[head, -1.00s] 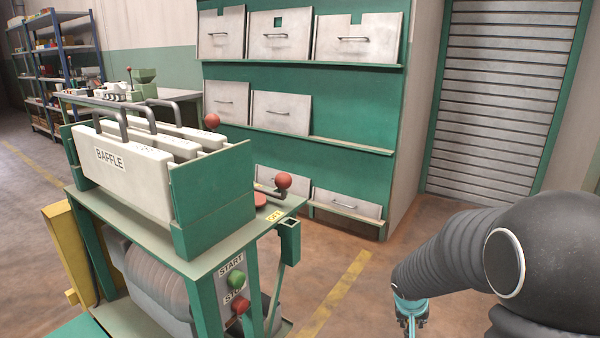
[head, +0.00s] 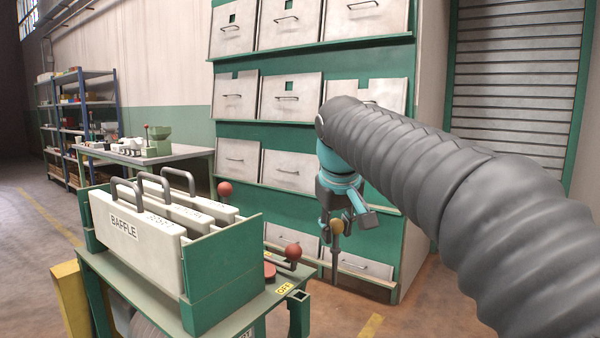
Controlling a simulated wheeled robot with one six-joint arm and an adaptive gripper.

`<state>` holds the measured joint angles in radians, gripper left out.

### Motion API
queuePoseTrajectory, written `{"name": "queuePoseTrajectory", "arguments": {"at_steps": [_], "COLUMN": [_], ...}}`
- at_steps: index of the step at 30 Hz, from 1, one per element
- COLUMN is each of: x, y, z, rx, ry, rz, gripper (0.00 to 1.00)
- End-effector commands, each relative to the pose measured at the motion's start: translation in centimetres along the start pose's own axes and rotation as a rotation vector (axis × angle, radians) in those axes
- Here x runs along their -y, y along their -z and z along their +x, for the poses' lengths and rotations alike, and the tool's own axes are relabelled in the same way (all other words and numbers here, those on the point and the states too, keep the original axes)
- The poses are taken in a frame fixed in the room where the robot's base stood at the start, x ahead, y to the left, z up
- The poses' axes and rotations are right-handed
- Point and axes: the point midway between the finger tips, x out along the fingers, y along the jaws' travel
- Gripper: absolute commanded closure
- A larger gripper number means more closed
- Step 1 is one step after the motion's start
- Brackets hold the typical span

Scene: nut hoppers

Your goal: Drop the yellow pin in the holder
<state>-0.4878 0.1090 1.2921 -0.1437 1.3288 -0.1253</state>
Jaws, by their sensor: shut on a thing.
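My gripper (head: 338,217) is shut on the yellow pin (head: 337,228), whose yellow head is between the fingers. The pin's thin grey shank hangs straight down, free at its lower end. The likely holder is a small square green socket (head: 299,297) at the front right corner of the green machine stand. In the picture, the pin's lower end is above and to the right of this socket, apart from it. I cannot tell the gap in depth.
White baffle plates (head: 135,225) with grey handles stand in a green rack on the stand. A red-knobbed lever (head: 293,253) rises close to the socket. A green wall rack (head: 285,168) of grey panels stands behind my gripper. Floor at right is clear.

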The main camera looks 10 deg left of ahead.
Motion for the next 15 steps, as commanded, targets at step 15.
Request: {"name": "queuePoseTrajectory", "arguments": {"at_steps": [15], "x": [7.0], "y": [-0.4], "z": [-15.0], "rx": [-0.074], "ry": [0.144], "rz": [-0.348], "gripper": [1.0]}}
